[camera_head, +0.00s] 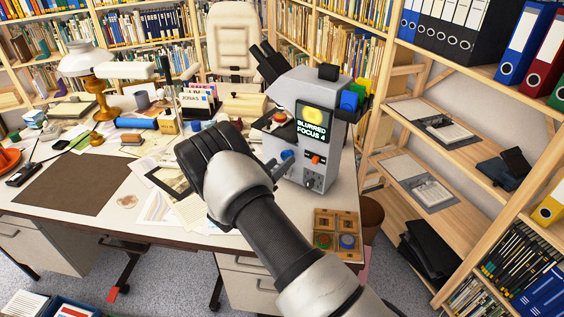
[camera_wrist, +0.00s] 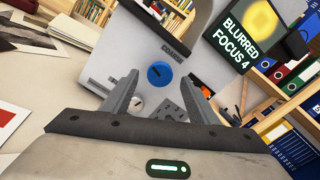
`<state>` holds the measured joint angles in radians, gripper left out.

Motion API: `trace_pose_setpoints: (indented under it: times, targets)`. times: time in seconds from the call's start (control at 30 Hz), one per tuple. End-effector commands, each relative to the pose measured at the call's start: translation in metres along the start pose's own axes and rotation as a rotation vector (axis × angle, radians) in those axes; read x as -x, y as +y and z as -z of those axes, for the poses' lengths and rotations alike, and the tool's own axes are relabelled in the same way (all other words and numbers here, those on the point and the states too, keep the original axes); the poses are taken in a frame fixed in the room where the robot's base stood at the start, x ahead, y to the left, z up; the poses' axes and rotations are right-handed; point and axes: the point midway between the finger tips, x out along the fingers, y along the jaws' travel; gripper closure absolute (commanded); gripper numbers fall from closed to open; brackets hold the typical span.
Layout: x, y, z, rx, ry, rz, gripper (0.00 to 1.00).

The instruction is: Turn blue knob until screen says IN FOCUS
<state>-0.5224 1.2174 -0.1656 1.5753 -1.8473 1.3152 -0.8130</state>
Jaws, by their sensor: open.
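The grey microscope-like device (camera_head: 323,125) stands on the desk's right part. Its screen (camera_head: 312,121) reads "BLURRED FOCUS 4" under a yellow blurry disc; the screen (camera_wrist: 246,32) shows the same text in the wrist view. The blue knob (camera_wrist: 159,74) is on the device's front face, beside a label that seems to read "COARSE". In the head view the blue knob (camera_head: 287,155) shows just past my gripper (camera_head: 272,170). In the wrist view my gripper (camera_wrist: 158,92) is open and empty, its two fingers on either side of the knob's direction. Whether they touch it I cannot tell.
An orange switch (camera_head: 316,159) is on the device. A wooden box (camera_head: 338,222) with coloured round pieces lies at the desk's front right. Papers and a brown mat (camera_head: 75,184) cover the desk's left.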

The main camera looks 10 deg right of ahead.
Motion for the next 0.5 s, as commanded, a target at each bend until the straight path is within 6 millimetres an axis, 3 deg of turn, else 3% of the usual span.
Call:
trace_pose_setpoints:
  times: [0.2, 0.5]
  targets:
    - [-0.019, 0.000, 0.000, 0.000, 0.000, 0.001, 0.46]
    - [-0.021, 0.000, 0.000, 0.001, -0.001, -0.001, 0.46]
